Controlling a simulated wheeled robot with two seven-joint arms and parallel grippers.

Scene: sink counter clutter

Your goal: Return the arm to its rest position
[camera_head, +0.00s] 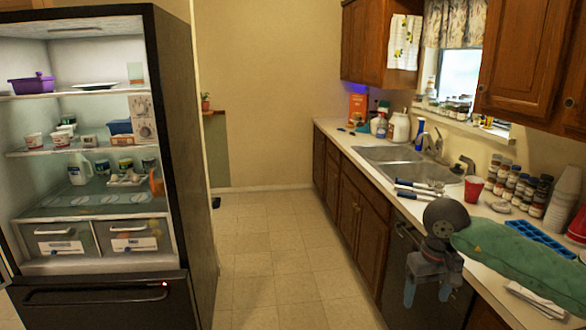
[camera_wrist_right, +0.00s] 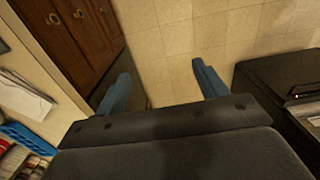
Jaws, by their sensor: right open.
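My right arm (camera_head: 520,262) comes in from the right edge over the counter, in a green sleeve. My right gripper (camera_head: 427,291) hangs in front of the dark appliance below the counter, its blue fingers pointing down. In the right wrist view the two blue fingers (camera_wrist_right: 163,88) stand wide apart with only cabinet and floor between them, so the gripper is open and empty. My left gripper is in neither view.
The counter (camera_head: 336,134) holds a sink (camera_head: 395,158), markers, a red cup (camera_head: 473,189), a blue ice tray (camera_head: 526,239) and several spice jars. An open fridge (camera_head: 180,150) stands at left. The tiled floor (camera_head: 265,250) between is clear.

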